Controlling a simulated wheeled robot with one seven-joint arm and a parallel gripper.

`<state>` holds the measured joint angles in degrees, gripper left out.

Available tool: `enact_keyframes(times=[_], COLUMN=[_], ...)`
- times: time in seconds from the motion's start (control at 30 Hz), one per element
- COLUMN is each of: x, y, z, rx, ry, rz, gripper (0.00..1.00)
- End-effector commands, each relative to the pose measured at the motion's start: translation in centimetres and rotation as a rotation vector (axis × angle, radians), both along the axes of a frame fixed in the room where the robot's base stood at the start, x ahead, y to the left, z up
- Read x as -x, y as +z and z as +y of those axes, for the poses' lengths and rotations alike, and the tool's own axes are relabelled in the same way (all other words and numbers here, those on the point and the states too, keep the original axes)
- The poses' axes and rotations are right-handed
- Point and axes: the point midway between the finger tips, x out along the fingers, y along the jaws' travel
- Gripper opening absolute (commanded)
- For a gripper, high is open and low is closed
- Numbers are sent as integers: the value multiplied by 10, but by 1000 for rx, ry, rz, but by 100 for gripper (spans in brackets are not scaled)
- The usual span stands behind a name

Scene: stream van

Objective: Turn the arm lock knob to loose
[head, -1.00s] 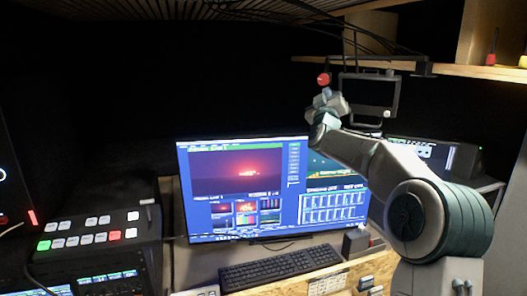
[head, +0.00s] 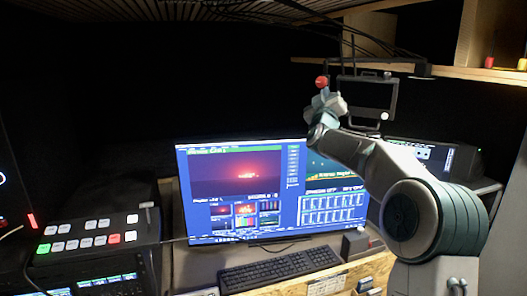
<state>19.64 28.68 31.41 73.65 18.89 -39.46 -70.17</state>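A small round red knob (head: 321,82) shows high in the head view, just left of a small dark screen (head: 366,97) hanging under the shelf. I take the red knob to be the arm lock knob. My gripper (head: 322,93) is at the end of my raised arm, right below the red knob in the picture. It seems to be at or touching the knob, but I cannot tell contact from this view. The fingers are too small and partly hidden, so their opening is unclear. No loose or tight marking is readable.
A large monitor (head: 245,190) stands below my gripper, with a keyboard (head: 280,268) in front. A switcher panel (head: 95,237) is at left. A wooden shelf (head: 465,74) with cables is at upper right. A dark device (head: 440,158) sits behind my arm.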

Motion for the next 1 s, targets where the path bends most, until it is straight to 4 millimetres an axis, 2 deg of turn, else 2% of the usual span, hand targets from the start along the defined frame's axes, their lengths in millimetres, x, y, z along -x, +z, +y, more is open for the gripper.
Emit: enact_keyframes(times=[0.03, 0.8, 1.0], x=[2, 6, 7], y=[6, 14, 9], z=[3, -1, -2], rx=[1, 2, 3], ry=[4, 3, 3], rz=[-10, -20, -20], gripper=[0, 0, 0])
